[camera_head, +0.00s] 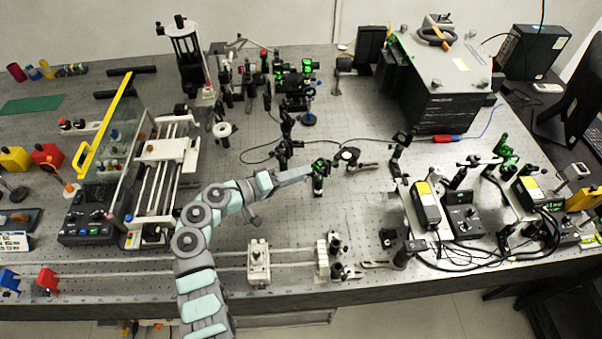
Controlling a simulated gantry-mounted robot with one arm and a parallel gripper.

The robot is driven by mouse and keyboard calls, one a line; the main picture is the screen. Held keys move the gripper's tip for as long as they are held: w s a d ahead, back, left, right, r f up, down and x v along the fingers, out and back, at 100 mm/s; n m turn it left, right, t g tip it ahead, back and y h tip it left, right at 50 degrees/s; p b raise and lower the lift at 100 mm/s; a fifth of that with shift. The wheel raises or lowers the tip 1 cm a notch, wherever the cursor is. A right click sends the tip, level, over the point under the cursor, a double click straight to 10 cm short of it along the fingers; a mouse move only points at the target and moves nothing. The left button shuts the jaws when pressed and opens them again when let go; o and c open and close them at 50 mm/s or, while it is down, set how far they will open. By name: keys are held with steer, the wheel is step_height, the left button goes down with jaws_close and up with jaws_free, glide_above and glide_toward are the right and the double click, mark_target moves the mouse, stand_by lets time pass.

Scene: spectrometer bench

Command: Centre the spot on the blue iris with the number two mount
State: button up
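My gripper (309,172) is at the middle of the bench, its tip at or very near a post-held mount (320,168) lit green. I cannot tell whether it touches the mount's knobs or whether its fingers are open or shut. No number can be read on any mount, so I cannot tell which is number two. A small post with a blue part (308,119) stands farther back and may be the blue iris. Its opening and any spot on it are too small to make out. Green light also shows on mounts (308,66) at the back.
Close to my gripper stand a mount with a pale round face (349,156) and dark posts (284,150). A black cable (258,155) lies left of them. A large grey box (440,85) stands back right. Bare bench (330,215) lies in front of the gripper.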

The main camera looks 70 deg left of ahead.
steer(key=s+d+r, duration=0.1)
steer(key=s, duration=0.9)
steer(key=shift+r, duration=0.2)
steer(key=shift+w+r, duration=0.1)
